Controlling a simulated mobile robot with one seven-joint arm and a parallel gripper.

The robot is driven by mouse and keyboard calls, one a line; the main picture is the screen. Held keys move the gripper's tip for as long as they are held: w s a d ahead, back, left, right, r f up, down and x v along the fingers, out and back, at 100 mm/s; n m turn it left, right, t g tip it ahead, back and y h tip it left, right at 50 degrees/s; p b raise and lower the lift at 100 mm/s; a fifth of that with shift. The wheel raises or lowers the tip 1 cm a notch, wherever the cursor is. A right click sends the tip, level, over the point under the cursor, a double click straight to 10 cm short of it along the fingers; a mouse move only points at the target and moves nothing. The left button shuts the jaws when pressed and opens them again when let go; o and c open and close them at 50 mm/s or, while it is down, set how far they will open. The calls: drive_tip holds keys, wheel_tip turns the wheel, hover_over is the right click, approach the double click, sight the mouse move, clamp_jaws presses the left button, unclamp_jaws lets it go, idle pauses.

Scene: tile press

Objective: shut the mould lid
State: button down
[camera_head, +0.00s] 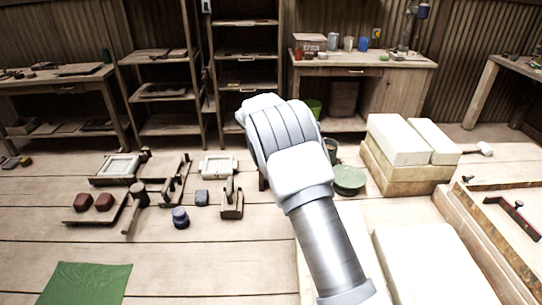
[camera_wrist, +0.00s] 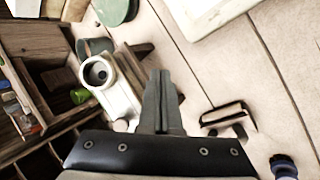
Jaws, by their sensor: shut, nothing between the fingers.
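My gripper (camera_wrist: 163,78) is shut and empty in the wrist view, with its fingers together above the floor. In the head view, my white arm hides the fingers. A pale square frame with a greyish inside (camera_head: 120,166) lies on a dark board at the left. A second pale, block-like frame (camera_head: 217,166) lies to its right, left of my arm. I cannot tell which of these is the mould or how its lid stands. Neither shows clearly in the wrist view, and my gripper is seen touching neither.
A small wooden tool (camera_head: 231,205) with an upright handle, a dark blue knob-like piece (camera_head: 180,217) and a board of two red-brown lumps (camera_head: 93,202) lie on the floor. White blocks (camera_head: 398,139) and a green disc (camera_head: 348,179) are at the right. A green mat (camera_head: 86,284) lies front left.

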wheel_tip(320, 180, down, 10)
drive_tip(key=s+d+n+t+h+b, duration=0.1)
drive_tip(key=s+n+t+h+b, duration=0.2)
drive_tip(key=n+h+b, duration=0.85)
drive_tip(key=w+a+n+t+y+p, duration=0.15)
drive_tip(key=a+n+t, duration=0.9)
drive_tip(key=n, duration=1.05)
drive_tip(key=a+b+x, duration=0.1)
drive_tip(key=x, duration=0.5)
drive_tip(key=w+a+r+b+x, duration=0.1)
drive_tip(key=x, duration=0.6)
drive_tip(key=shift+r+n+y+b, duration=0.3)
drive_tip(key=shift+n, duration=0.15)
drive_tip(key=shift+w+a+r, duration=0.1)
